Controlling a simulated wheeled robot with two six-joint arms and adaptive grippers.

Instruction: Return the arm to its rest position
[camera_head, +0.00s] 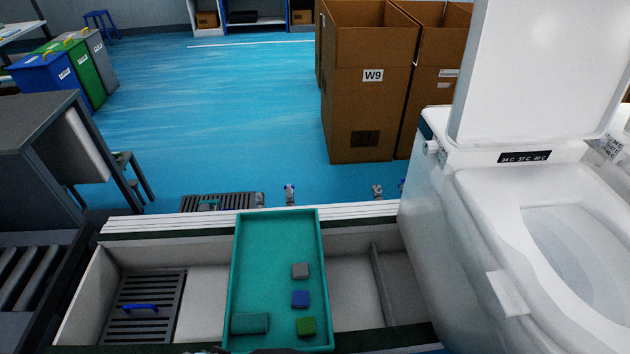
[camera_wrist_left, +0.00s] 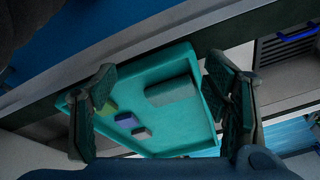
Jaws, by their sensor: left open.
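My left gripper (camera_wrist_left: 160,68) shows in the left wrist view with its two dark green finger pads wide apart. Nothing is held between them. Beyond and between the fingers lies the teal tray (camera_wrist_left: 175,63), which stays apart from any grip as far as I can see. In the head view the left arm is not clearly visible; only a small dark part shows at the bottom edge, in front of the tray. The right gripper is in neither view.
The teal tray (camera_head: 262,245) lies across a white trough and holds a grey block (camera_head: 300,270), a blue block (camera_head: 300,299), a green block (camera_head: 306,326) and a teal block (camera_head: 250,323). A white toilet (camera_head: 440,235) stands at right. Cardboard boxes (camera_head: 365,110) stand behind.

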